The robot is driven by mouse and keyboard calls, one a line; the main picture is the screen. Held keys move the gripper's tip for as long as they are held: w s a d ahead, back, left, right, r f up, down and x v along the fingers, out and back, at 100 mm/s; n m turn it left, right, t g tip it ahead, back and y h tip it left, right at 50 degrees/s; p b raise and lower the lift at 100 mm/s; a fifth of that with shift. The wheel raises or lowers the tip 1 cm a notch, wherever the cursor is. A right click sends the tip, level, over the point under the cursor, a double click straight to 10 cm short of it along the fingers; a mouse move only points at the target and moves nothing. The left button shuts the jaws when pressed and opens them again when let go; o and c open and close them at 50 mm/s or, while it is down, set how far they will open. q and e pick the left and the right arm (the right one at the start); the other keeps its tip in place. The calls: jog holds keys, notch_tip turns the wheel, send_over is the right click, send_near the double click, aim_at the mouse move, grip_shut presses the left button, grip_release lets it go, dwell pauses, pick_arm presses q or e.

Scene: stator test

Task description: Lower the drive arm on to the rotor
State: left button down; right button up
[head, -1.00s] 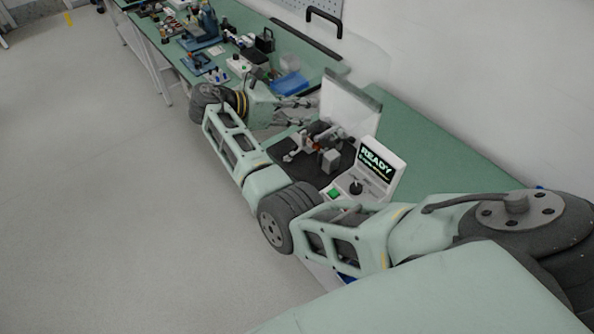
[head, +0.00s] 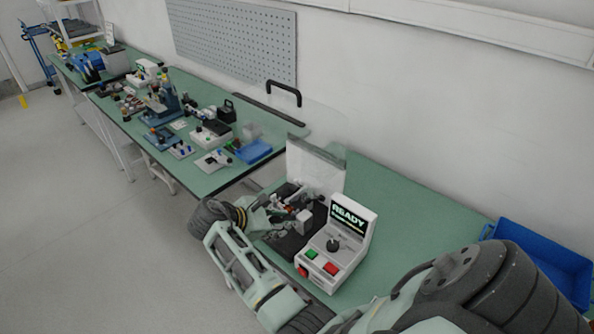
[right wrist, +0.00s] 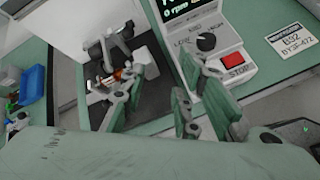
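The stator test rig (head: 303,220) stands on a dark base on the green bench, left of the white control box (head: 338,235), whose screen reads READY. In the right wrist view, the grey drive arm (right wrist: 116,46) appears raised above a small copper-coloured part (right wrist: 121,74), probably the rotor; the gap between them is unclear. My right gripper (right wrist: 165,82) is open and empty, its green-padded fingers apart, in front of the rig and control box. In the head view, my right gripper (head: 278,212) partly hides the rig. My left gripper is out of view.
The control box has a knob, a green button and a red STOP button (right wrist: 236,58). A blue bin (head: 560,270) is at the right. The left bench holds several tools and parts.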

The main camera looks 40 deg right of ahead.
jog(key=s+a+f+m+t+y, duration=0.1)
jog(key=s+a+f+m+y, duration=0.2)
jog(key=s, duration=0.4)
jog(key=s+a+f+m+t+y, duration=0.2)
jog(key=s+a+f+m+y, duration=0.1)
jog(key=s, duration=0.4)
jog(key=shift+s+a+f+m, duration=0.35)
jog(key=shift+a+f, duration=0.3)
jog(key=shift+f, duration=0.25)
jog(key=shift+w, duration=0.1)
jog(key=s+a+f+y+b, duration=0.1)
jog(key=s+a+f+b, duration=0.1)
jog(key=f, duration=0.8)
jog(key=s+a+f+y+b, duration=0.1)
jog(key=s+a+f+b, duration=0.15)
jog(key=f, duration=0.75)
jog(key=s+a+f+b, duration=0.1)
jog(key=f+b, duration=0.1)
jog(key=f, duration=0.8)
jog(key=s+a+f+m+g+y+b, duration=0.1)
jog(key=s+f+b, duration=0.5)
jog(key=s+f, duration=1.5)
jog(key=shift+s+f+m+y, duration=0.25)
jog(key=shift+s+m+y, duration=0.45)
jog(key=shift+s+m, duration=0.4)
